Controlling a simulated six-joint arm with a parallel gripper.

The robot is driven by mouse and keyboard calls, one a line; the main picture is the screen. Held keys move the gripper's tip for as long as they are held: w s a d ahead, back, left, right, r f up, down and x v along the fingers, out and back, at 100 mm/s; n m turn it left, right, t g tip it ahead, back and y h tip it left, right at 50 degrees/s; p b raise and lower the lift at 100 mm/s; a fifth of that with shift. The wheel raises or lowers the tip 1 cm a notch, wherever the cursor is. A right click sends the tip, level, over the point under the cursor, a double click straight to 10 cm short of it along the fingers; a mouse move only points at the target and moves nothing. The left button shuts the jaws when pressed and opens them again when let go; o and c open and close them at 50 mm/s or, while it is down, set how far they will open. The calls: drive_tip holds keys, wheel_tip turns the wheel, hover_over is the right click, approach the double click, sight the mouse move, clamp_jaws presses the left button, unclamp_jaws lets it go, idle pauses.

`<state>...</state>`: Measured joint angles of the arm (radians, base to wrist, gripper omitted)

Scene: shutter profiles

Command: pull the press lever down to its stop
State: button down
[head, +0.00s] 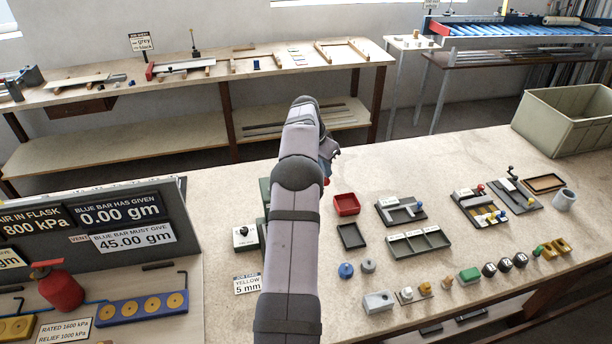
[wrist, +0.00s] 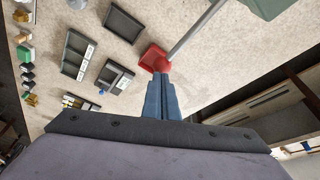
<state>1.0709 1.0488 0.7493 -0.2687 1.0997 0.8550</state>
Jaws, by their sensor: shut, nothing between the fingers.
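The press shows in the wrist view as a green body (wrist: 268,6) at the top right. Its lever is a grey rod (wrist: 195,32) slanting down from that body to a red knob (wrist: 163,66). My gripper (wrist: 158,78) is shut and empty, its blue fingertips right at the knob; I cannot tell whether they touch it. In the head view my arm hides most of the press, leaving a strip of green body (head: 264,192). A bit of red knob (head: 326,181) shows just below my gripper (head: 329,166).
A red tray (head: 346,204) stands right of the press, with a dark tray (head: 351,236) and a divided tray (head: 418,243) near it. A small white box with a black knob (head: 245,237) is left of my arm. A grey-green crate (head: 565,118) stands at the far right.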

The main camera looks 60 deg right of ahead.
drive_tip(key=shift+f, duration=0.15)
drive_tip(key=shift+s+d+f, duration=0.1)
drive_tip(key=shift+s+f, duration=0.05)
drive_tip(key=shift+f, duration=0.45)
idle(0.3)
drive_tip(key=shift+d+f+b, duration=0.1)
drive_tip(key=shift+f+b, duration=0.3)
drive_tip(key=shift+f, duration=0.1)
drive_tip(key=shift+f, duration=0.1)
drive_tip(key=shift+s+f+b, duration=0.1)
drive_tip(key=shift+f+b, duration=0.25)
drive_tip(key=shift+f, duration=0.3)
